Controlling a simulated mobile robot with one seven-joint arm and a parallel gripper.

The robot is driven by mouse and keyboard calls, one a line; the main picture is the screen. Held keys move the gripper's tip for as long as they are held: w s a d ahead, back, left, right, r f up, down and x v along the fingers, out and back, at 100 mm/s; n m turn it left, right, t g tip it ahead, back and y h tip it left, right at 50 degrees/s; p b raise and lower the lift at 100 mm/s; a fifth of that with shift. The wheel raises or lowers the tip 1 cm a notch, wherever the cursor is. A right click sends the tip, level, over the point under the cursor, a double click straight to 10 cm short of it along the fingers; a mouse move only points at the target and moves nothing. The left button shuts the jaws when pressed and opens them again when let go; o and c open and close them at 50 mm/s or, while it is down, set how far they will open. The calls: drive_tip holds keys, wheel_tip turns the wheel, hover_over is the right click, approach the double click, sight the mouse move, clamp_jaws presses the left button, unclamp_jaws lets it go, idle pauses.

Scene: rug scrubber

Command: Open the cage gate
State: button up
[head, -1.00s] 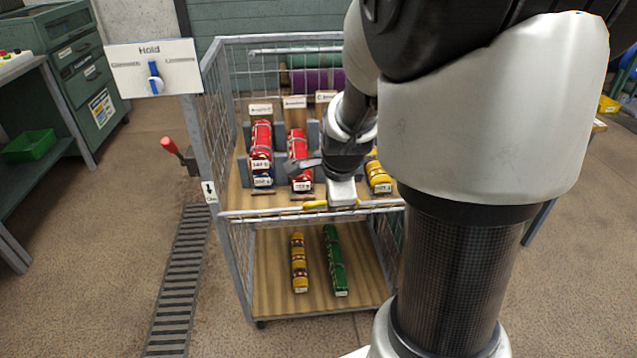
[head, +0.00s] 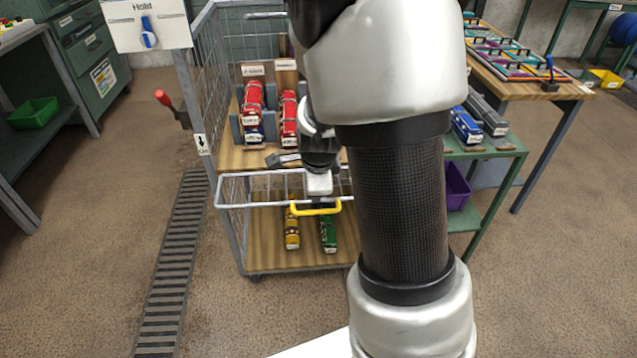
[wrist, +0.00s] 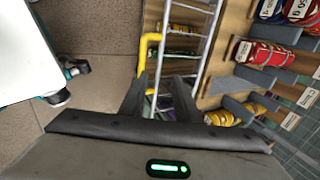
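The cage gate (head: 250,177) is a low wire panel at the cage front. It leans out from the shelf edge toward me, partly lowered, with a yellow handle (head: 316,210) on its outer rail. My gripper (head: 318,201) points down at the handle's middle. In the wrist view, the fingers (wrist: 162,95) stand apart, with the yellow handle (wrist: 149,50) and gate wires (wrist: 185,45) at and between them. The fingers do not look closed, and contact with the handle is partly hidden. My arm hides the cage's right side.
Red rolls (head: 252,105) stand on the cage's upper shelf; a yellow roll (head: 292,228) and a green roll (head: 328,233) lie below. A red-knobbed lever (head: 172,105) and a blue-switch sign (head: 147,30) are at left. A workbench (head: 500,80) stands right. Floor before the cage is clear.

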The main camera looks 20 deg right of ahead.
drive_tip(key=p+v, duration=1.3)
drive_tip(key=v, duration=0.4)
drive_tip(key=shift+r+p, duration=0.2)
drive_tip(key=shift+p, duration=0.15)
